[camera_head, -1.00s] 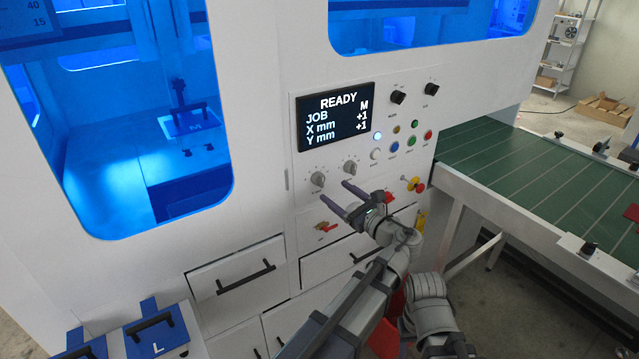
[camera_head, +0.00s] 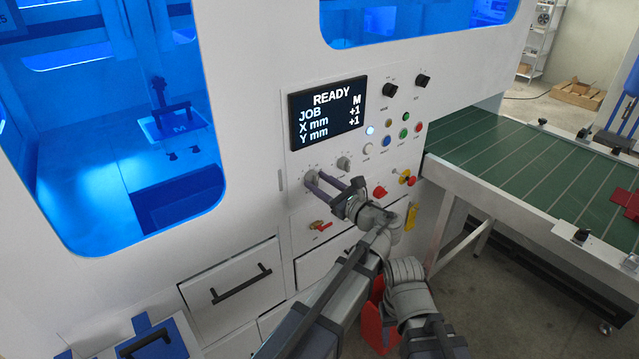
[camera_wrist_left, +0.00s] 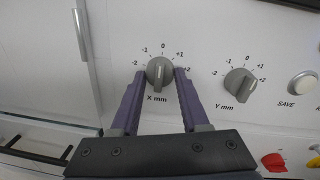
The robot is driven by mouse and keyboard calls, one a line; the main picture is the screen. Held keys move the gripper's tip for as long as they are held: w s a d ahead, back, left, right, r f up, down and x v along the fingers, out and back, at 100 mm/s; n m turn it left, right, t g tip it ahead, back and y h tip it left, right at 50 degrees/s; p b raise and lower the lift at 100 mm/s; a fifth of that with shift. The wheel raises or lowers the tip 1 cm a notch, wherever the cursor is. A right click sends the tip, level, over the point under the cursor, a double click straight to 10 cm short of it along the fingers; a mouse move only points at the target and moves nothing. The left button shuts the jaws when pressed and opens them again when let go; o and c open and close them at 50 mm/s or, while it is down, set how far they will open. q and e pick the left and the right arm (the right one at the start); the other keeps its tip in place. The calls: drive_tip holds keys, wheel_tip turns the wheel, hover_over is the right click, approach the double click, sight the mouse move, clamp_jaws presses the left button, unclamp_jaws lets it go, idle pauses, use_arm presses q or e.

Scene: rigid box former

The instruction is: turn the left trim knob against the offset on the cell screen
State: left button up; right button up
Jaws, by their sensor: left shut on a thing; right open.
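The cell screen (camera_head: 327,113) reads READY, JOB M, X mm +1, Y mm +1. The left trim knob (camera_head: 310,178), grey and round, is below it; in the left wrist view this knob (camera_wrist_left: 159,70) is labelled X mm, its ridge near vertical. My left gripper (camera_head: 322,180) is at the panel, and its purple fingers (camera_wrist_left: 161,78) are shut on the knob from both sides. The Y mm knob (camera_wrist_left: 239,84) is to the right, its ridge tilted; it also shows in the head view (camera_head: 343,163). I do not see my right gripper.
Coloured buttons (camera_head: 387,141) and two black knobs (camera_head: 389,89) are right of the screen. A red handle (camera_head: 380,191) and a red-yellow switch (camera_head: 408,179) are close to my left wrist. Drawers (camera_head: 232,283) are below. A green conveyor (camera_head: 510,160) lies to the right.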

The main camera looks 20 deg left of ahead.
use_arm(q)
clamp_jaws()
drive_tip(key=shift+n+h+p, duration=0.4)
drive_tip(key=shift+n+p, duration=0.2)
drive_tip(key=shift+n, duration=3.4)
drive_tip(key=o, duration=0.6)
unclamp_jaws()
drive_tip(key=shift+r, duration=0.1)
drive_tip(key=shift+o, duration=0.2)
